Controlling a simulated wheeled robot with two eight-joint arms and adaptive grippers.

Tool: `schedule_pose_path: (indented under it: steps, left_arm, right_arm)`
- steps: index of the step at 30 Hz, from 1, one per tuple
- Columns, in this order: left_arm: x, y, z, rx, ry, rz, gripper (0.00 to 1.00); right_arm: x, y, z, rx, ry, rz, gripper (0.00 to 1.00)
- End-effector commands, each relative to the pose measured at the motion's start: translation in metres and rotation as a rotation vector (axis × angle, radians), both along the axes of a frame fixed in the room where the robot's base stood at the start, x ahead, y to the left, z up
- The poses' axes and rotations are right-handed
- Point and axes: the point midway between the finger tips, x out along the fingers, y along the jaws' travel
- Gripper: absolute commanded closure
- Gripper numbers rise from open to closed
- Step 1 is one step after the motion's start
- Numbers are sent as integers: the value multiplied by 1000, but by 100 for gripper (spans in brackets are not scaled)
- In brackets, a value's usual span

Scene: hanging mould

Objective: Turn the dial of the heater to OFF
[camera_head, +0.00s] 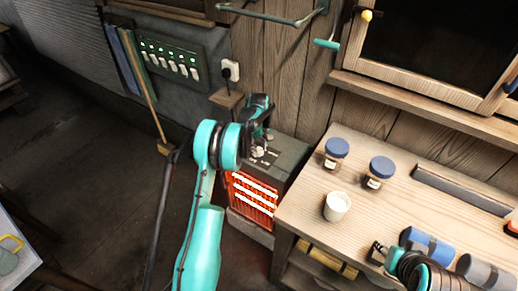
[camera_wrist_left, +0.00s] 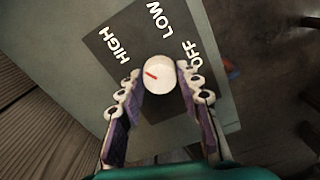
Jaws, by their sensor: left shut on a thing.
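The dial's red mark points up-left, roughly on the HIGH side; OFF is up-right of the dial. My left gripper (camera_wrist_left: 159,78) reaches down from above, its fingers on either side of the dial and shut on it. It also shows in the head view (camera_head: 262,143), over the heater's top. My right gripper (camera_head: 380,252) is at the bench's front edge; its finger opening is unclear.
A small shelf (camera_head: 227,98) and a plugged socket (camera_head: 230,70) are on the wall behind.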

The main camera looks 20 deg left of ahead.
Motion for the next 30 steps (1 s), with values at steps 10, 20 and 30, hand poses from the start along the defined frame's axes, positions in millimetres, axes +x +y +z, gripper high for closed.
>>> schedule_pose_path:
  steps: [10,20,30]
  left_arm:
    - [0,0,0,0,0,-201,95]
    - [0,0,0,0,0,-512,95]
    - [0,0,0,0,0,-834,95]
  right_arm:
    - [0,0,1,0,0,0,60]
    - [0,0,3,0,0,0,60]
    - [0,0,4,0,0,0,60]
